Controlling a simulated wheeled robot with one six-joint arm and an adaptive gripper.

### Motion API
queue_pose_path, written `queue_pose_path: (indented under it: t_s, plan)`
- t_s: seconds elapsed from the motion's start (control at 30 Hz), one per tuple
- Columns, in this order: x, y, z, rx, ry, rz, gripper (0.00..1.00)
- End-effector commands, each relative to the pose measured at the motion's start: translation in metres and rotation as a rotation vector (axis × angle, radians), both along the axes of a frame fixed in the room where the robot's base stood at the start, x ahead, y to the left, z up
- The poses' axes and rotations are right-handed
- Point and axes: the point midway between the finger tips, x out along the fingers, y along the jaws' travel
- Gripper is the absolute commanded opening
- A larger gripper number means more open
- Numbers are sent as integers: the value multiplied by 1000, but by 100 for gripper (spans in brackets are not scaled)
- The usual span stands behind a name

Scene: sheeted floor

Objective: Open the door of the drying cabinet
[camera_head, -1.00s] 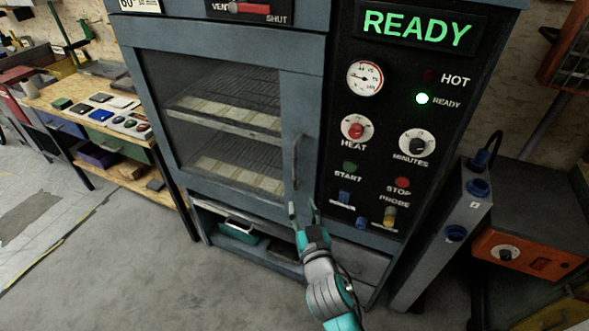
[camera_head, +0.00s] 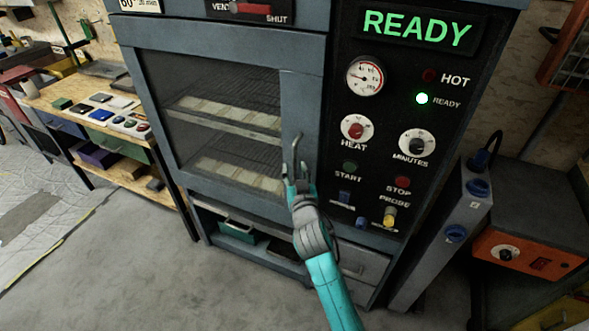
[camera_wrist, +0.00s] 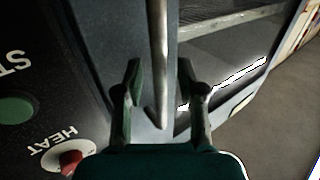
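The drying cabinet (camera_head: 311,60) stands ahead with its glass-fronted door (camera_head: 230,65) shut. Racks with pale slabs show through the glass. The door's upright metal handle (camera_head: 296,148) is at the right edge of the door; it also shows in the wrist view (camera_wrist: 158,60). My gripper (camera_head: 297,170) is at the lower part of the handle. In the wrist view, the fingers (camera_wrist: 159,75) are apart, one on each side of the handle bar, with a visible gap on both sides.
The control panel (camera_head: 385,130), with knobs, buttons and a lit READY sign, is right of the door. An open shelf with a green bin (camera_head: 240,232) is below it. A workbench (camera_head: 100,110) stands left; a grey post (camera_head: 455,235) and orange box (camera_head: 525,250) stand right. The front-left floor is clear.

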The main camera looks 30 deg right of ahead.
Motion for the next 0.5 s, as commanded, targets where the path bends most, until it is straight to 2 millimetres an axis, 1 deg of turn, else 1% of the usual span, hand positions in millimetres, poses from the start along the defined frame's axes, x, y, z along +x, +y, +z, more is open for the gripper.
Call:
queue_pose_path:
  t_s: [0.13, 0.4, 0.47, 0.5]
  plan:
    - [7, -2, 0, 0, -1, 0, 39]
    - [7, -3, 0, 0, 0, 0, 39]
    - [7, -3, 0, 0, 0, 0, 24]
    - [7, -3, 0, 0, 0, 0, 14]
